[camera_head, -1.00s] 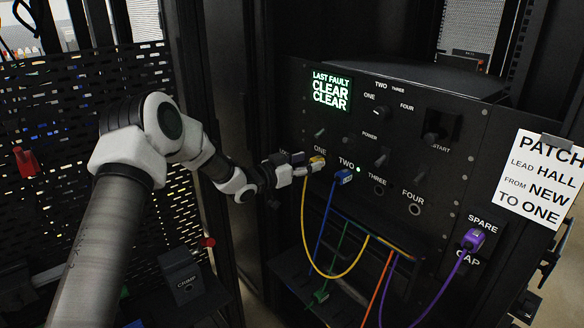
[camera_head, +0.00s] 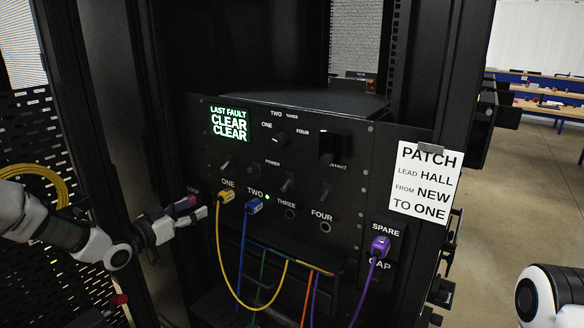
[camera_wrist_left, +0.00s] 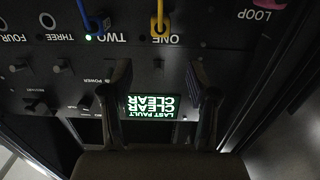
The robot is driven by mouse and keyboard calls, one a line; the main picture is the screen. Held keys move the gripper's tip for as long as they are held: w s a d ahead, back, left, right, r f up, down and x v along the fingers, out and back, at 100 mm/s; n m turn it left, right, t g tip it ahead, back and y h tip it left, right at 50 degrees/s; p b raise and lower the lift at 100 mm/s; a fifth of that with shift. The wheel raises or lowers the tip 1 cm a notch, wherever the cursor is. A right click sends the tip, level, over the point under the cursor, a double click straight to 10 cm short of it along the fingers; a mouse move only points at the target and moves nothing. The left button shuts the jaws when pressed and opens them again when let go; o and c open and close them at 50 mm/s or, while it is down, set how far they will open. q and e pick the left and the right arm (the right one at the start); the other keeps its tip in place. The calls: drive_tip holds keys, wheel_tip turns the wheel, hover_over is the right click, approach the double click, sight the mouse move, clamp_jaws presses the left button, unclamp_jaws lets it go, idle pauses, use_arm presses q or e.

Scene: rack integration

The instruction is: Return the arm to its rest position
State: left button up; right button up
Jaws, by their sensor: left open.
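My left gripper (camera_head: 196,213) is just left of the panel's ONE port in the head view, apart from the yellow plug. In the left wrist view its two fingers (camera_wrist_left: 162,88) are spread with nothing between them. The yellow plug (camera_head: 226,197) sits in ONE, its cable hanging in a loop; it also shows in the wrist view (camera_wrist_left: 160,28). The blue plug (camera_head: 254,206) sits in TWO beside a lit green light. Part of my right arm (camera_head: 548,297) shows at the lower right; its gripper is out of frame.
The black panel (camera_head: 345,185) has switches, knobs and a screen (camera_head: 229,124) reading LAST FAULT CLEAR CLEAR. A purple plug (camera_head: 381,246) sits at SPARE. A pinkish plug (camera_head: 186,203) is by LOOP, close to my gripper. Rack posts flank the panel; open floor (camera_head: 510,190) lies right.

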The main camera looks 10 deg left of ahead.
use_arm(q)
drive_tip(key=s+d+f+g, duration=0.1)
drive_tip(key=d+f, duration=0.2)
drive_tip(key=f, duration=0.2)
drive_tip(key=s+d+f+g, duration=0.2)
drive_tip(key=d+f, duration=0.2)
drive_tip(key=f, duration=0.2)
drive_tip(key=s+d+f+g, duration=0.1)
drive_tip(key=d+f+g, duration=0.1)
drive_tip(key=f, duration=0.4)
drive_tip(key=shift+s+d+m+h, duration=0.3)
drive_tip(key=shift+d+m, duration=0.1)
drive_tip(key=shift+d, duration=0.25)
drive_tip(key=s+d+f+n+g+y, duration=0.1)
drive_tip(key=s+d+f+g, duration=0.35)
drive_tip(key=s+f, duration=0.55)
drive_tip(key=s+d+f+n+g+y, duration=0.25)
drive_tip(key=s+d+f, duration=0.25)
drive_tip(key=s+f, duration=0.5)
drive_tip(key=s+a+n+g+y, duration=0.1)
drive_tip(key=s+a+g+y, duration=0.2)
drive_tip(key=s, duration=1.4)
drive_tip(key=shift+s+a+r+n+g, duration=0.25)
drive_tip(key=shift+a+n+g, duration=0.1)
drive_tip(key=shift+a+g, duration=0.3)
drive_tip(key=shift+w+d, duration=0.1)
